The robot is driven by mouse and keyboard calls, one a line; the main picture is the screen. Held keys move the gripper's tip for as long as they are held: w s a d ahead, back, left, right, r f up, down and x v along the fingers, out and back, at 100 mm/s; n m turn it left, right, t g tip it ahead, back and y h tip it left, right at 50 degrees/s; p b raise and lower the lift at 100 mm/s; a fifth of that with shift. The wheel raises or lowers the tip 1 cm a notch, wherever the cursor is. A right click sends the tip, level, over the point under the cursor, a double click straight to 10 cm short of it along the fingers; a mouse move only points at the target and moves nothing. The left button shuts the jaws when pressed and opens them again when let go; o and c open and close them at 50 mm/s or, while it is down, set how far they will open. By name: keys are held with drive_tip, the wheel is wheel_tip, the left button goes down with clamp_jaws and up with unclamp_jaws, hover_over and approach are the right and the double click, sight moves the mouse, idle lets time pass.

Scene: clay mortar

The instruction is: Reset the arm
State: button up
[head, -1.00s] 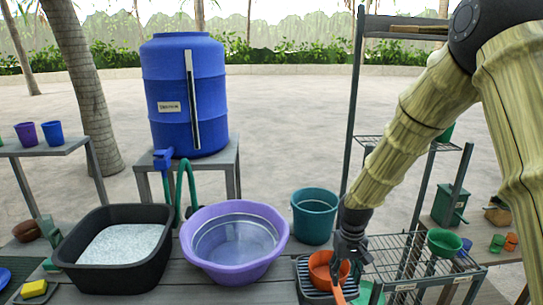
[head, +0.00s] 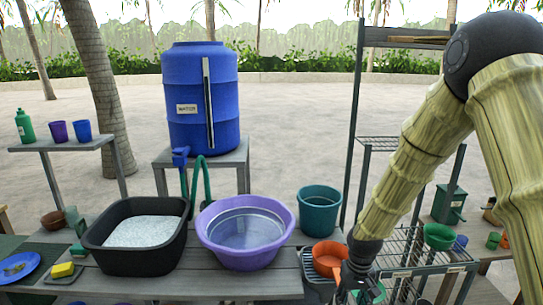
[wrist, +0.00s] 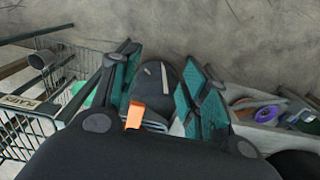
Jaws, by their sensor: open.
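My gripper (head: 366,290) hangs at the lower right of the head view, in front of and to the right of an orange scoop (head: 326,252). The scoop sits on a dark rack (head: 312,268) at the table's right end. In the wrist view my gripper (wrist: 162,88) has its two teal-padded fingers spread apart. A small orange piece (wrist: 136,112), perhaps the scoop's handle, shows beside the left finger there. Nothing is seen clamped between the fingers. My fingertips are partly cut off by the head view's lower edge.
A purple basin (head: 243,262), a black tub (head: 98,243) of pale material and a teal bucket (head: 319,215) stand left of my arm. A blue water barrel (head: 185,130) stands behind. A wire shelf (head: 408,262) with a green funnel (head: 439,236) is close on the right.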

drive_tip(key=s+a+f, duration=0.1)
drive_tip(key=s+f, duration=0.8)
drive_tip(key=f, duration=0.2)
drive_tip(key=s+f, duration=0.6)
drive_tip(key=s, duration=0.7)
drive_tip(key=s+d+f, duration=0.1)
drive_tip(key=s+f, duration=0.6)
drive_tip(key=s, duration=0.7)
drive_tip(key=shift+f+m, duration=0.2)
drive_tip(key=shift+m, duration=0.2)
